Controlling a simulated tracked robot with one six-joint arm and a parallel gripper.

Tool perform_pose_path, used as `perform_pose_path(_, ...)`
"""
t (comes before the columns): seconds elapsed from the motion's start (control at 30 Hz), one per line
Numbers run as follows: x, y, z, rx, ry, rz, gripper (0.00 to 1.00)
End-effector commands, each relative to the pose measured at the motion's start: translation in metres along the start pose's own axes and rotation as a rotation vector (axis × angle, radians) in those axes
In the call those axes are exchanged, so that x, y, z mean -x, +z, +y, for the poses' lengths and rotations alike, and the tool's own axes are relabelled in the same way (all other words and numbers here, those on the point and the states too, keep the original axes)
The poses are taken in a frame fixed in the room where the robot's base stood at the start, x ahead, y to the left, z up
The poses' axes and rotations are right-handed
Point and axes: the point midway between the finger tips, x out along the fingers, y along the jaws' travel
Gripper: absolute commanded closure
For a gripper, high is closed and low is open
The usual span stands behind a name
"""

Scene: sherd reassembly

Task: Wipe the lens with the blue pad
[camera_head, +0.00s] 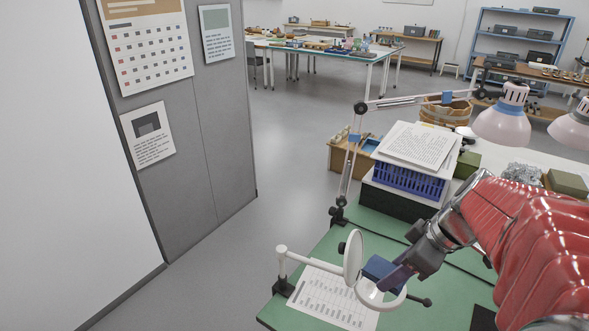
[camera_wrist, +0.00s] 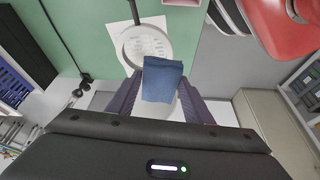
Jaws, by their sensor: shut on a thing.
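My gripper (camera_head: 386,277) is shut on the blue pad (camera_head: 376,267), which sticks out between the fingertips. In the wrist view, the blue pad (camera_wrist: 162,80) sits between the two dark fingers of my gripper (camera_wrist: 160,95). The round lens (camera_head: 353,257) in a pale rim stands nearly edge-on on a white arm, just left of the pad. A second pale ring (camera_head: 400,302) curves below the fingers. In the wrist view, a pale round rim (camera_wrist: 127,52) lies beyond the pad, which overlaps its near edge. I cannot tell whether the pad touches the lens.
A printed sheet (camera_head: 318,290) lies on the green mat (camera_head: 300,318) under the lens. A blue crate (camera_head: 408,182) with papers stands behind my gripper. A jointed lamp arm (camera_head: 350,170) rises at the mat's back left. Pale lamp heads (camera_head: 502,127) hang at the right.

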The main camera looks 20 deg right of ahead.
Motion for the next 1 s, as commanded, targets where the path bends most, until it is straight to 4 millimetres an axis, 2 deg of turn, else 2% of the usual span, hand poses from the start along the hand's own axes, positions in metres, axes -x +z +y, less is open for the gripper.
perform_pose_path(0.53, -0.003, 0.002, 0.000, -0.003, 0.000, 0.000, 0.75)
perform_pose_path(1.0, -0.039, 0.019, 0.001, -0.010, 0.001, 0.000, 0.75)
